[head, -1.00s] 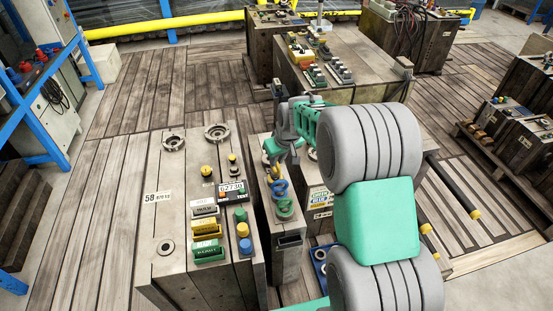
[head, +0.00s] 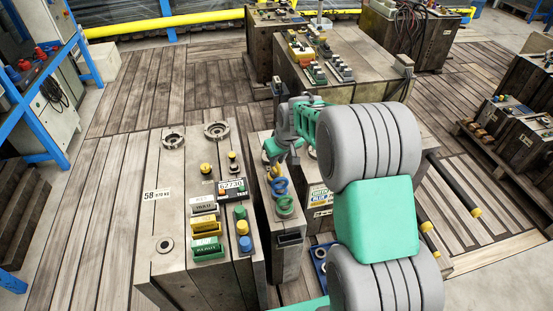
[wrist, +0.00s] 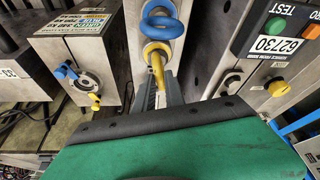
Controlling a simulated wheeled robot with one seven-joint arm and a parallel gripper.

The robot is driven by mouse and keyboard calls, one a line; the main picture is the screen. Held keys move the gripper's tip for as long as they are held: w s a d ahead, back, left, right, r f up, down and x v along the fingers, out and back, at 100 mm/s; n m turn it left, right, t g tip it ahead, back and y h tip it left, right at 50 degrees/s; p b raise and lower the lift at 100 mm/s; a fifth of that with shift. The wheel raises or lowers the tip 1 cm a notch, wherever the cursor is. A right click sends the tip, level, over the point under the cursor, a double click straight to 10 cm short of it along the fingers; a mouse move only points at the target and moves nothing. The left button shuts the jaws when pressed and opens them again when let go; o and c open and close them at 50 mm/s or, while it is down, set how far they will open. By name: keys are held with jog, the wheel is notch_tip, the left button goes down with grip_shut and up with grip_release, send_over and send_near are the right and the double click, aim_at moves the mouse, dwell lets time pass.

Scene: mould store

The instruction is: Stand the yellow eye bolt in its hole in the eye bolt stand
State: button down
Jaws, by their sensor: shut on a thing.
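My gripper (head: 273,158) is over the far part of the eye bolt stand (head: 288,264), a narrow grey block, in the head view. A blue eye bolt (head: 279,186) and a green eye bolt (head: 285,205) stand in it, nearer the camera. The blue ring also shows in the wrist view (wrist: 162,20), just beyond the yellow ring.
A large steel block (head: 158,235) with labelled clamps, buttons and a numbered display (head: 231,184) stands close on the left. Another block with blue and yellow fittings (wrist: 78,70) is on the other side. Wooden floor (head: 100,190) is clear further left.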

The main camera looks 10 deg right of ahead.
jog(key=shift+f, duration=0.35)
dwell(0.3)
jog(key=c, duration=1.3)
grip_release()
jog(key=shift+f, duration=0.1)
jog(key=s+r+m+p, duration=0.1)
jog(key=s+r+p, duration=0.5)
jog(key=s+r, duration=1.1)
jog(key=s+r+p, duration=0.1)
jog(key=s, duration=0.2)
jog(key=s+r+m, duration=0.1)
jog(key=s, duration=0.2)
jog(key=s+a+r+m+h+p, duration=0.1)
jog(key=s, duration=0.3)
jog(key=shift+r+g+p, duration=0.3)
jog(key=shift+g+p, duration=0.05)
jog(key=shift+g, duration=0.05)
